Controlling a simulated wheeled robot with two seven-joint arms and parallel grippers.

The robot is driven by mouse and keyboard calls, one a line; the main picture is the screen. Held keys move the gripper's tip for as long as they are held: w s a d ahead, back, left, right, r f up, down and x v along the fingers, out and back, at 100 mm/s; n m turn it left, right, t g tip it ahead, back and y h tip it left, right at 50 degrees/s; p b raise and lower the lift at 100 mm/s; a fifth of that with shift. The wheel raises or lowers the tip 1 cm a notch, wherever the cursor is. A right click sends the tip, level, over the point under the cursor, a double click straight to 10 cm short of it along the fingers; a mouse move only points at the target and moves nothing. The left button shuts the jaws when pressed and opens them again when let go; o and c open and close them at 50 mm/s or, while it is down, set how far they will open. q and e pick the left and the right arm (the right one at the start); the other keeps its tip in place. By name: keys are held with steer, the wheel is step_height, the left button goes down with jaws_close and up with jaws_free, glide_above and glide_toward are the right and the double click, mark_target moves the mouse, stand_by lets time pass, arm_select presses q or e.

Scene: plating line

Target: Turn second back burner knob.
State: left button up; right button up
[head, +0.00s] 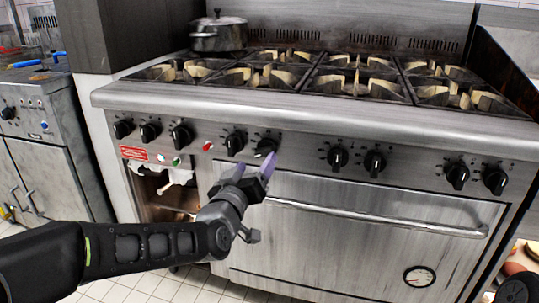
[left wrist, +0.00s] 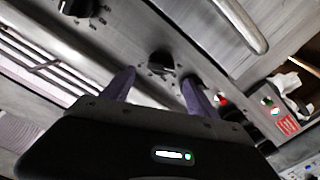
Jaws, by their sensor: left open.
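A row of black knobs runs along the stove's front panel, and I cannot read which burner each one serves. My left gripper (head: 254,167) is open, with its purple fingers pointing up at the panel just below one black knob (head: 265,147). That knob's grip looks slanted, while the neighbouring knob (head: 235,142) on its left looks upright. In the left wrist view a knob (left wrist: 160,63) lies just beyond the gap between the open fingers (left wrist: 158,88). Nothing is held. I cannot tell whether a finger touches a knob.
The long oven door handle (head: 375,216) runs below the panel, to the right of my gripper. More knobs (head: 375,163) sit further right. A lidded pot (head: 218,33) stands at the back left of the stove top. White cloth (head: 177,174) hangs in an opening at left.

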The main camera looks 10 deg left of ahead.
mark_target(262, 153)
arm_select(q)
steer(key=shift+w+d+b, duration=0.15)
steer(key=shift+w+b, duration=0.15)
steer(key=shift+w, duration=1.65)
steer(key=shift+w+d+b, duration=0.1)
steer(key=shift+w+b, duration=0.15)
steer(key=shift+w, duration=1.7)
steer(key=shift+c, duration=0.2)
steer(key=c, duration=1.3)
